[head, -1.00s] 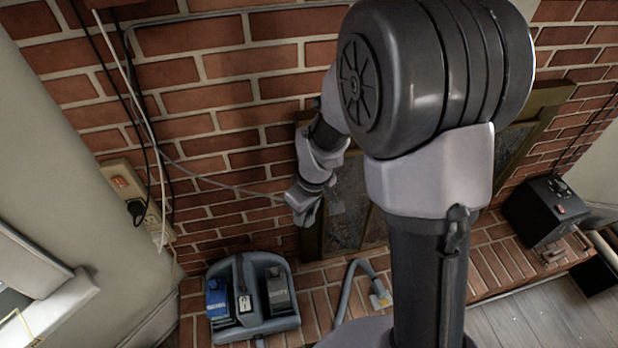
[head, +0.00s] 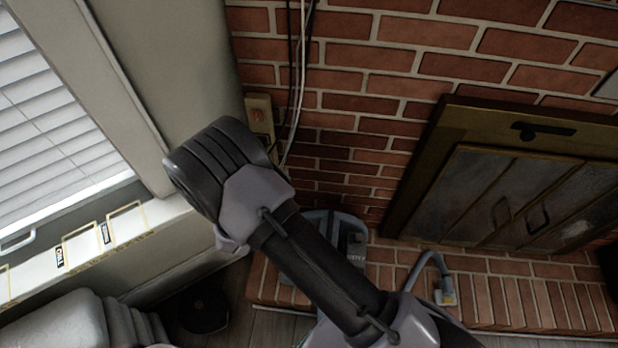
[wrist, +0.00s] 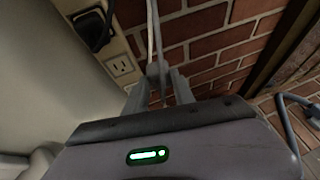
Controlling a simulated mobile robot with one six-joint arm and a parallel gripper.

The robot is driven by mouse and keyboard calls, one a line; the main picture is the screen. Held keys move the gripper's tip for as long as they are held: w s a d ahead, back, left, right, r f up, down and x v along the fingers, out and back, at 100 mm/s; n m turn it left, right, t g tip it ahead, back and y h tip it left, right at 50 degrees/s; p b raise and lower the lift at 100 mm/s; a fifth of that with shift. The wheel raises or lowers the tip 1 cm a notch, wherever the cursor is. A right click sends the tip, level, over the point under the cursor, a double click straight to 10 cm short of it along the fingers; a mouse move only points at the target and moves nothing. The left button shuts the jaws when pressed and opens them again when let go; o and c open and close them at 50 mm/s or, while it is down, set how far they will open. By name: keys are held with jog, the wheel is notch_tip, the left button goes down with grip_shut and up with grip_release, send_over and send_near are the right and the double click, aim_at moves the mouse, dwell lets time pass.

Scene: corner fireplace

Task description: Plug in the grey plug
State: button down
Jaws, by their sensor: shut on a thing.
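In the wrist view my gripper (wrist: 156,84) is shut on the grey plug (wrist: 156,71), whose light grey cord (wrist: 152,30) runs upward. The plug's prongs cannot be made out. To its left, apart from it, is a beige outlet panel (wrist: 129,84) with an uncovered socket (wrist: 122,67). A black plug (wrist: 98,29) sits in the panel above that socket. In the head view the panel's upper part (head: 258,105) shows with its orange switch; my arm hides its lower part and my gripper.
Black and white cords (head: 297,80) hang down the brick wall beside the panel. A blue-grey caddy (head: 318,222) stands on the brick hearth, partly behind my arm. A grey hose (head: 424,268) lies right of it. The fireplace (head: 520,190) is at right, a window (head: 50,110) at left.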

jog(key=a+f+n+t+y, duration=0.1)
jog(key=a+n+y, duration=0.1)
jog(key=a, duration=0.4)
jog(key=shift+s+y, duration=0.3)
jog(key=shift+s, duration=0.1)
jog(key=shift+w+d+b, duration=0.2)
jog(key=shift+w, duration=1.25)
jog(key=shift+w+d+b, duration=0.15)
jog(key=shift+w+d, duration=0.05)
jog(key=shift+w, duration=1.25)
jog(key=shift+f+b, duration=0.1)
jog(key=shift+b, duration=0.55)
jog(key=shift+w, duration=0.5)
jog(key=c, duration=1)
grip_release()
jog(key=shift+o, duration=0.2)
